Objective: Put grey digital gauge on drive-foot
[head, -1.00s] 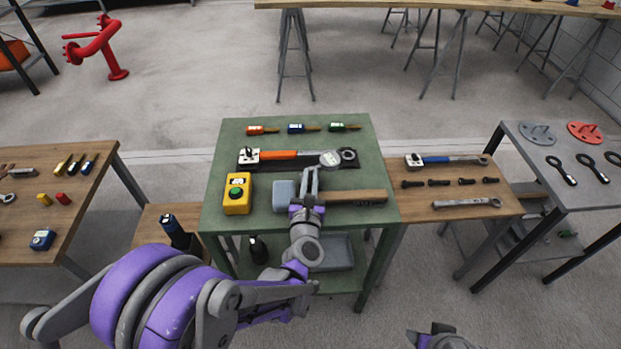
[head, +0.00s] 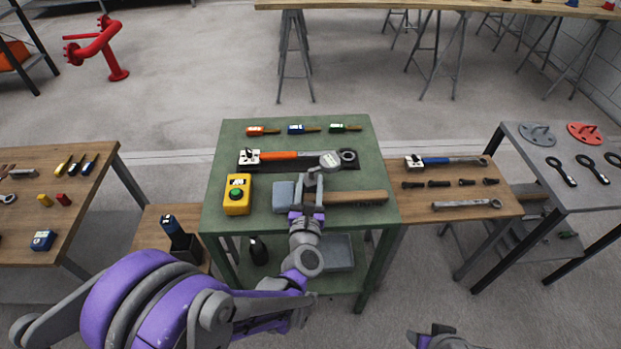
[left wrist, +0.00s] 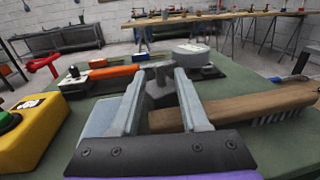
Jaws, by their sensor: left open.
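The grey digital gauge (head: 330,159), a round grey disc with a pale display, lies at the right end of the orange-handled wrench on the green table. In the left wrist view the gauge (left wrist: 192,51) shows beyond the fingers, a little right. I cannot make out the drive-foot. My right gripper (head: 435,337) shows only partly at the bottom edge.
A red pipe piece (head: 112,55) stands on the floor.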

